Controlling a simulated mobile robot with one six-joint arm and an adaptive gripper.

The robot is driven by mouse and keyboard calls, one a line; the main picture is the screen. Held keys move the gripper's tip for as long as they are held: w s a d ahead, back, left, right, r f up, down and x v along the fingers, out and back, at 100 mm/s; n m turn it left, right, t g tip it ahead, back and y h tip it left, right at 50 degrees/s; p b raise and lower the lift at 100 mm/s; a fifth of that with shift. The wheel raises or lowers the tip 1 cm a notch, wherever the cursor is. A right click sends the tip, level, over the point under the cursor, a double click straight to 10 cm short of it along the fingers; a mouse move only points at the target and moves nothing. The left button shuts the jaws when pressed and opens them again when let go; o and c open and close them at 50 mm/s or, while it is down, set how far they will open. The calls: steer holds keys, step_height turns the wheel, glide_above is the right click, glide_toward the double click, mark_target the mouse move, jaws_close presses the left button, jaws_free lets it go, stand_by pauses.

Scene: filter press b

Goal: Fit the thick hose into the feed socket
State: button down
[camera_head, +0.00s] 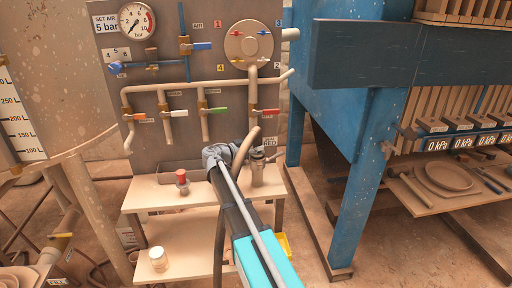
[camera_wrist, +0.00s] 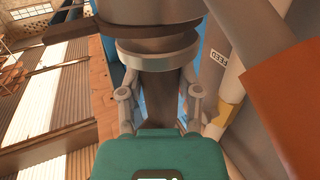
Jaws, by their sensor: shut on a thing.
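The thick hose is a dark brown tube with a metal collar (camera_wrist: 158,50) in the wrist view, between my gripper's fingers. My gripper (camera_wrist: 160,100) is shut on it. In the head view my gripper (camera_head: 226,154) is at the shelf's back right, beside a tan bent tube (camera_head: 246,146); whether this is part of the same hose I cannot tell. A metal fitting with a side lever (camera_head: 258,168) stands on the shelf just right of my gripper. A FEED label (camera_wrist: 219,59) shows on a pale surface at right in the wrist view. The socket's mouth cannot be made out.
The upper shelf (camera_head: 150,194) holds a red-topped item (camera_head: 182,182); a jar (camera_head: 158,259) stands on the lower shelf. Pipes with coloured valve handles (camera_head: 212,110) cover the panel behind. A blue press frame (camera_head: 365,180) stands close on the right.

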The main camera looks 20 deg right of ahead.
mark_target(256, 127)
steer(key=shift+f+b, duration=0.5)
steer(key=shift+f, duration=0.05)
steer(key=shift+c, duration=1)
jaws_free()
steer(key=shift+r, duration=0.1)
step_height(256, 127, up, 9)
steer(key=p, duration=0.9)
steer(key=shift+r+p, duration=0.5)
steer(key=shift+p, duration=0.05)
